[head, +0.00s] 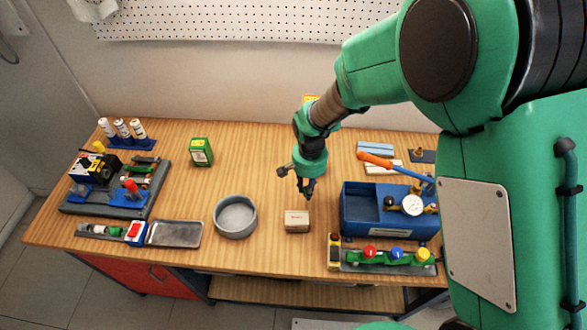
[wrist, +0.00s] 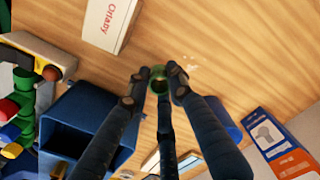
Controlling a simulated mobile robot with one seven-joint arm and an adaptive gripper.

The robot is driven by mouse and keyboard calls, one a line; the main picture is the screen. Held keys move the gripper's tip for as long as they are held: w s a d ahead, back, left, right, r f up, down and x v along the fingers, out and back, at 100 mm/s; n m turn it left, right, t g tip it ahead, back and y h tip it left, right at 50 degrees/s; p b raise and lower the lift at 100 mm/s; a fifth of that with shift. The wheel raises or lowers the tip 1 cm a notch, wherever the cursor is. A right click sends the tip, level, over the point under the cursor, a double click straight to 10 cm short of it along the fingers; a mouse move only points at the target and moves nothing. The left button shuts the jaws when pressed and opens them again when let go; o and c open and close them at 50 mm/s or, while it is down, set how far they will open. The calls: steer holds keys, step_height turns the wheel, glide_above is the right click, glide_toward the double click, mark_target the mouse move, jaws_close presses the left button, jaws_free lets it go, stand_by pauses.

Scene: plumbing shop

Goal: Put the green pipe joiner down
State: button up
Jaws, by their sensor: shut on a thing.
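The green pipe joiner (wrist: 158,73) shows as a small green ring between the fingertips of my gripper (wrist: 156,78) in the wrist view. My gripper is shut on it, and the fingers hide part of it. In the head view my gripper (head: 307,192) points down over the wooden table, just behind the small cardboard box; the joiner cannot be made out there. Bare wood lies below the fingertips in the wrist view. I cannot tell how high the joiner is above it.
The small box (head: 297,221) stands in front of my gripper; the grey round bowl (head: 236,232) is left of it. The blue bin (head: 361,223) with a gauge is to the right, behind a valve rack (head: 388,267). A green box (head: 201,152) stands back left. Bare tabletop lies between.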

steer(key=shift+w, duration=0.1)
steer(key=w+a, duration=0.2)
steer(key=w, duration=0.3)
steer(key=w+a+f+b, duration=0.1)
steer(key=w+a, duration=0.1)
steer(key=w, duration=0.3)
steer(key=w+a, duration=0.1)
steer(key=w, duration=0.3)
steer(key=shift+w+a+f+b, duration=0.2)
steer(key=shift+w+a+b, duration=0.2)
steer(key=shift+f, duration=0.1)
steer(key=shift+f+b, duration=0.4)
steer(key=shift+f, duration=1.3)
steer(key=shift+f, duration=0.15)
steer(key=o, duration=0.7)
steer(key=shift+o, duration=0.2)
step_height(320, 180, up, 12)
steer(key=p, duration=0.2)
steer(key=shift+r, duration=0.2)
